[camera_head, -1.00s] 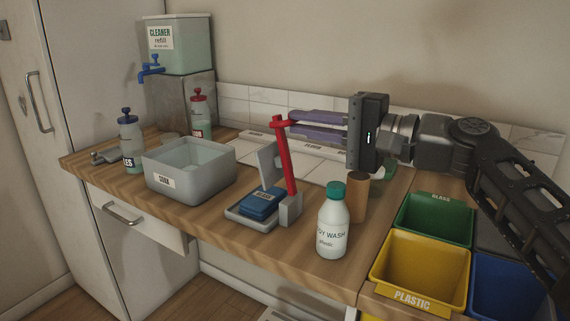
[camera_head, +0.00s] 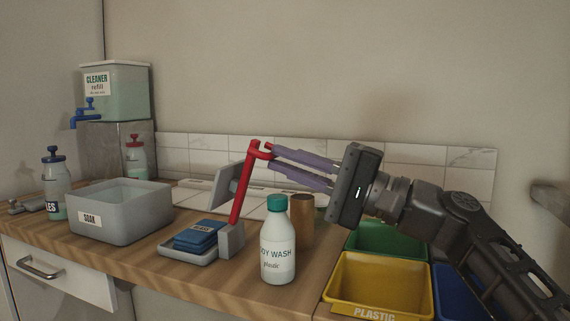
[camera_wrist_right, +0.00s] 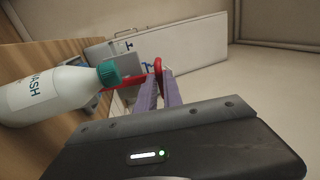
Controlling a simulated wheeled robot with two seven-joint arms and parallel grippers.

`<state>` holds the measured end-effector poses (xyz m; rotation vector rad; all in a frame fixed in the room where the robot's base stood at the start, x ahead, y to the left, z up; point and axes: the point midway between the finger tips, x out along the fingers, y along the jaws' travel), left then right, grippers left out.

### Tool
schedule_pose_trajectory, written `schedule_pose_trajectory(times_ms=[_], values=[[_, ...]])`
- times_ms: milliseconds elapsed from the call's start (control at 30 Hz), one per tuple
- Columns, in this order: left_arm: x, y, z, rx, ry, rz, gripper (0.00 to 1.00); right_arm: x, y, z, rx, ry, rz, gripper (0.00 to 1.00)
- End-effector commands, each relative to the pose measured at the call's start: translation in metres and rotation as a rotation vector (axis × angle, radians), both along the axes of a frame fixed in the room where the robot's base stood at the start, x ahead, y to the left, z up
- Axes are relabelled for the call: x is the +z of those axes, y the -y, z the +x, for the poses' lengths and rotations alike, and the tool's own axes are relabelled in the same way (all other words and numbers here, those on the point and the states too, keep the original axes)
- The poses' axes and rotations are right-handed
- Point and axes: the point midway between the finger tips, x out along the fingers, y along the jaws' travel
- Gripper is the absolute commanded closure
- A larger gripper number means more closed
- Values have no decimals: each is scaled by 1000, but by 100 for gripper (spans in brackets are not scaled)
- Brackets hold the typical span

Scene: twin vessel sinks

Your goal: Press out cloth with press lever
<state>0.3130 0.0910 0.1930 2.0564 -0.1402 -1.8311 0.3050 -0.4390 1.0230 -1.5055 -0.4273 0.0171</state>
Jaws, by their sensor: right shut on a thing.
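The red press lever (camera_head: 241,190) stands up from a grey block (camera_head: 231,241), its top leaning right in the head view. My right gripper (camera_head: 268,156) is shut on the lever's top end, its purple fingers reaching in from the right. The red lever end (camera_wrist_right: 157,65) also shows between the fingers in the right wrist view. The blue folded cloth (camera_head: 196,236) lies on the grey press tray (camera_head: 184,252). The grey press plate (camera_head: 226,186) is tilted up, clear of the cloth. My left gripper is out of view.
A body wash bottle (camera_head: 277,245) stands right of the press, near a brown cylinder (camera_head: 302,222). The grey SOAK basin (camera_head: 120,222) is to the left. Yellow (camera_head: 381,286) and green (camera_head: 385,242) bins are at the right. A cleaner dispenser (camera_head: 115,93) stands at the back left.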

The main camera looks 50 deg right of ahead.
Motion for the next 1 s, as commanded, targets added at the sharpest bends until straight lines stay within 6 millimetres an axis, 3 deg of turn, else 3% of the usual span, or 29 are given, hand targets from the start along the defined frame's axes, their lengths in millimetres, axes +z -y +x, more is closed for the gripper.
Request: schedule_pose_trajectory(times_ms=[33,267,300,533,1000], values=[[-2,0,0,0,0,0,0,-12,-3,5,11,-26,-9,100],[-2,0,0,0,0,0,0,-13,-3,5,11,-27,-8,100],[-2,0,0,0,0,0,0,-13,-3,5,10,-27,-9,86],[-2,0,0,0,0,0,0,-11,-3,5,9,-23,-8,68],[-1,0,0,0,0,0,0,-7,-2,3,6,-15,-6,68]])
